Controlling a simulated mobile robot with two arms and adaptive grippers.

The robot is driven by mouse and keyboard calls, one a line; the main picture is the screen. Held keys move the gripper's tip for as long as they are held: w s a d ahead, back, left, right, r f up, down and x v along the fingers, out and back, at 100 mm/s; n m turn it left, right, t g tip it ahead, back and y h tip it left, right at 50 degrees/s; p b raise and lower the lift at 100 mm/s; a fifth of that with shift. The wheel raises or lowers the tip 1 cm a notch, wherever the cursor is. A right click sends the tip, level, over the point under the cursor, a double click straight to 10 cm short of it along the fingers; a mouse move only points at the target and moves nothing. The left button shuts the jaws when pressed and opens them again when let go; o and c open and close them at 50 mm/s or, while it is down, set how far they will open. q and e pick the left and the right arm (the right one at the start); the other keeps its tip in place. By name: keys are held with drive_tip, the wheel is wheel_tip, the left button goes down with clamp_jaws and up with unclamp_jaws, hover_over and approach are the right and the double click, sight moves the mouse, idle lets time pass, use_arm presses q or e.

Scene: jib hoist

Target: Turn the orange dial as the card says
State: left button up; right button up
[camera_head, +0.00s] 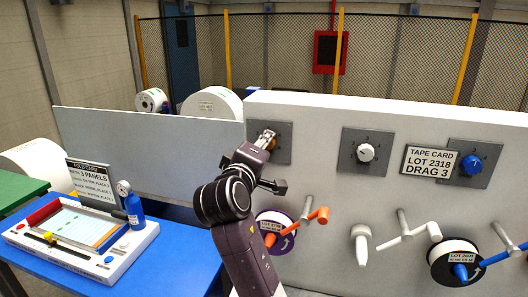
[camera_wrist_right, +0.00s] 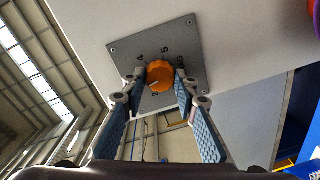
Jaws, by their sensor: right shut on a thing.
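The orange dial (camera_wrist_right: 160,75) sits on a grey square plate (camera_wrist_right: 185,40) with dark numerals around it, some hidden by my fingers. A pale mark on the dial points toward the lower left in the right wrist view. My right gripper (camera_wrist_right: 159,80) has one finger on each side of the dial and is shut on it. In the head view, my right gripper (camera_head: 267,141) mostly covers the dial, on the left plate of the pale panel. The tape card (camera_head: 431,161) reads "LOT 2318 DRAG 3". My left gripper is not in view.
A white knob (camera_head: 366,152) and a blue knob (camera_head: 472,164) sit on plates farther right. Below are reels with cranks, a purple one (camera_head: 275,227) and a black one (camera_head: 455,262). A blue table (camera_head: 170,270) with a white device stands left.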

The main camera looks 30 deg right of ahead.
drive_tip(key=shift+f+m+b, duration=0.2)
drive_tip(key=shift+m+b, duration=0.3)
drive_tip(key=shift+m, duration=0.5)
drive_tip(key=o, duration=1.2)
drive_tip(key=shift+r, duration=0.15)
drive_tip(key=shift+c, duration=0.2)
drive_tip(key=v, duration=0.7)
drive_tip(key=shift+s+a, duration=0.15)
drive_tip(key=shift+s, duration=0.15)
drive_tip(key=shift+w, duration=0.1)
